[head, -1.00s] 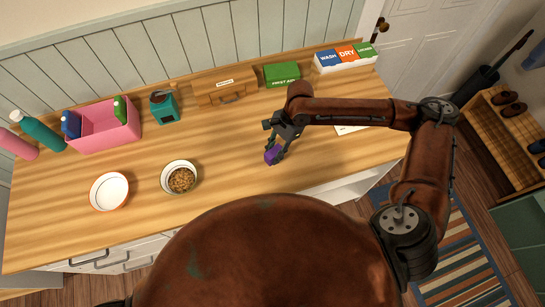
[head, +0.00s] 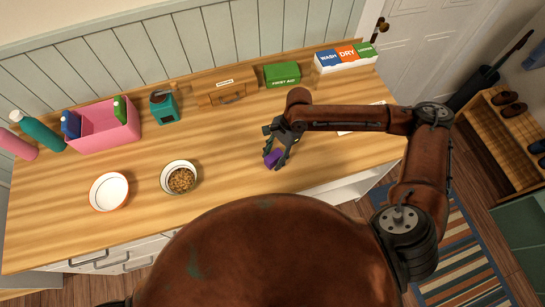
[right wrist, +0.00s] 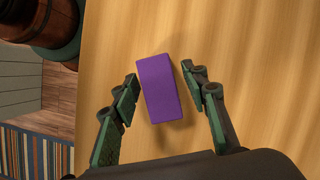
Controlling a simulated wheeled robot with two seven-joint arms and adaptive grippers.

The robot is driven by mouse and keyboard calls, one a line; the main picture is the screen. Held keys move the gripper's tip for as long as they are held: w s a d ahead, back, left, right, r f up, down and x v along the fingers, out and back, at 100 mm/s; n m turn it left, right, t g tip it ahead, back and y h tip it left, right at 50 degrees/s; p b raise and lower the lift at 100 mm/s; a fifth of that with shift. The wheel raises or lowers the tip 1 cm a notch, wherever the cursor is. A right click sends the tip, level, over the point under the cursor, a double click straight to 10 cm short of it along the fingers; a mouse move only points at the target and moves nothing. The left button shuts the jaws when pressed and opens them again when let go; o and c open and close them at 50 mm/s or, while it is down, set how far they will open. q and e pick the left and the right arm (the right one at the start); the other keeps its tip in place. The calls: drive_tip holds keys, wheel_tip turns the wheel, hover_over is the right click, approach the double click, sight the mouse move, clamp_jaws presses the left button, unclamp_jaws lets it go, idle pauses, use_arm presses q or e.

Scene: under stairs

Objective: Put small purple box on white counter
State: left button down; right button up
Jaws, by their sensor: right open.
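The small purple box (head: 271,159) is at the wooden top of the white counter (head: 230,190), near its front edge. My right gripper (head: 277,157) is over the box, its fingers pointing down. In the right wrist view the purple box (right wrist: 163,89) lies between the two open fingers of my right gripper (right wrist: 168,90). Both fingertips look a little apart from its sides. A shadow falls on the wood beside the box. My left gripper is not in view.
A bowl of kibble (head: 180,178) and an empty white bowl (head: 109,191) stand to the left. A pink bin (head: 105,130), a teal container (head: 164,107), a wooden case (head: 225,89) and a green first aid box (head: 282,75) line the back. The middle is clear.

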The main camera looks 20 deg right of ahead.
drive_tip(key=shift+r, duration=0.1)
drive_tip(key=v, duration=1.2)
drive_tip(key=shift+p, duration=0.4)
drive_tip(key=shift+a, duration=0.1)
